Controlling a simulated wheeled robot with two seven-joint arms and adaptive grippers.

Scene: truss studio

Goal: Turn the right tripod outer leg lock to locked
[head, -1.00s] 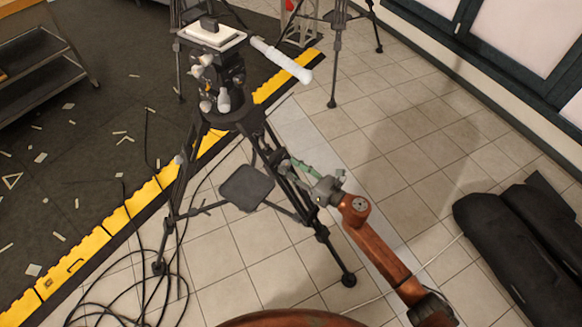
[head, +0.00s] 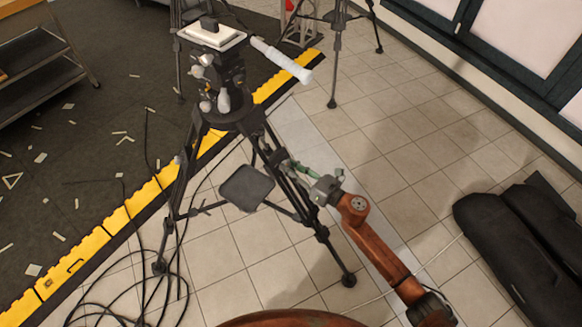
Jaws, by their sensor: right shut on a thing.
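The black tripod stands upright on the tiled floor, with its head and pan handle above and its right leg (head: 331,252) running down toward the right. The outer leg lock is a small part on the upper right leg, mostly hidden by my right gripper (head: 290,168). The right gripper comes in from the lower right on an orange arm. Its fingers are at the leg and shut on the lock. The lock's exact angle is too small to tell. My left gripper is not in view.
A dark square pad (head: 247,188) sits between the tripod legs. Black cables (head: 130,300) lie loose at the lower left. Black bags (head: 525,245) lie at the right. Another tripod (head: 335,60) stands behind. Tiles right of the tripod are largely clear.

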